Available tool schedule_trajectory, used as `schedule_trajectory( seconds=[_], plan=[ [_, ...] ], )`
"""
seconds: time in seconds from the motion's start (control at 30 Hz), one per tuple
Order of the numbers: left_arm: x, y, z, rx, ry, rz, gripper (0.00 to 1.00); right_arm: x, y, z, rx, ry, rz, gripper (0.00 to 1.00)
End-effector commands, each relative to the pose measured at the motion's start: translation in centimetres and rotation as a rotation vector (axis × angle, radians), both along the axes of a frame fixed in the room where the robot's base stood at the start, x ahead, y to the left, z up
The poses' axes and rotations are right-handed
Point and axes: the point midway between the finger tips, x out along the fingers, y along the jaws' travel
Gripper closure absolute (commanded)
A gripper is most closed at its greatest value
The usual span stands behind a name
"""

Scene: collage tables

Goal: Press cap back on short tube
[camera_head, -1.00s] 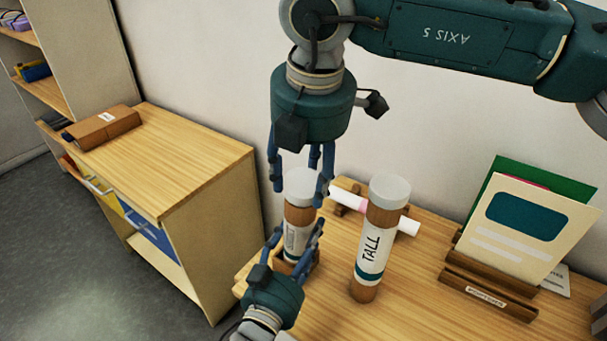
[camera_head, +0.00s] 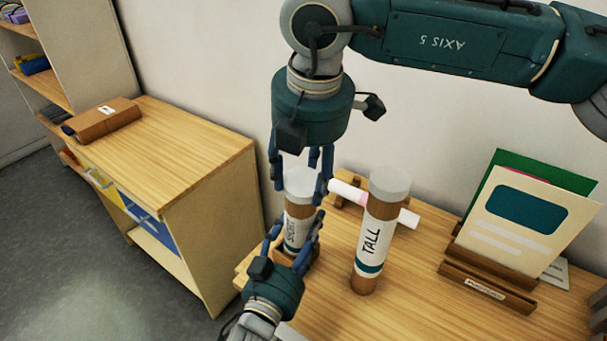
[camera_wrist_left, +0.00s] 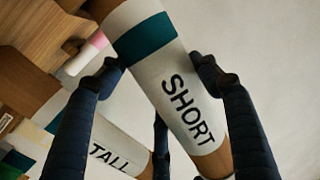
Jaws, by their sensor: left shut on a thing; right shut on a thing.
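The short tube (camera_head: 298,229) is brown with a white label. It stands upright at the table's left end, its lower part partly hidden by my left gripper. The pale cap (camera_head: 301,183) is at its top, in line with it; I cannot tell how far down it sits. My right gripper (camera_head: 301,190) points down from above, its fingers shut around the cap. My left gripper (camera_head: 293,232) is shut on the tube's body from the front. In the left wrist view, the short tube (camera_wrist_left: 165,75) runs diagonally between the fingers (camera_wrist_left: 157,75).
The capped tall tube (camera_head: 374,235) stands close to the right of the short tube. A white and pink roll (camera_head: 346,191) lies on a wooden rack behind. Cards stand in a holder (camera_head: 490,283) at the right. A low cabinet (camera_head: 200,150) is at the left, past a gap.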

Motion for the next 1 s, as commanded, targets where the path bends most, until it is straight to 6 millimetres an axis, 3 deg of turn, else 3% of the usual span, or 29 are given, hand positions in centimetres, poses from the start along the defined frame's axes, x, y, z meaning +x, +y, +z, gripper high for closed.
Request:
schedule_trajectory(
  seconds=[0.73, 0.77, 0.83, 1.0],
  plan=[
    [0.0, 0.0, -0.1, 0.003, 0.001, 0.0, 0.84, 0.3, 0.1, -1.3, 0.001, 0.0, 0.0, 0.61],
    [0.0, 0.0, -0.1, 0.003, 0.001, 0.0, 0.84, 0.3, 0.1, -1.3, 0.001, 0.0, 0.0, 0.44],
    [0.0, 0.0, -0.1, 0.003, 0.001, 0.0, 0.84, 0.3, 0.1, -1.3, 0.001, 0.0, 0.0, 0.3],
    [0.0, 0.0, -0.1, 0.003, 0.001, 0.0, 0.84, 0.3, 0.1, -1.3, 0.001, 0.0, 0.0, 0.28]
  ],
)
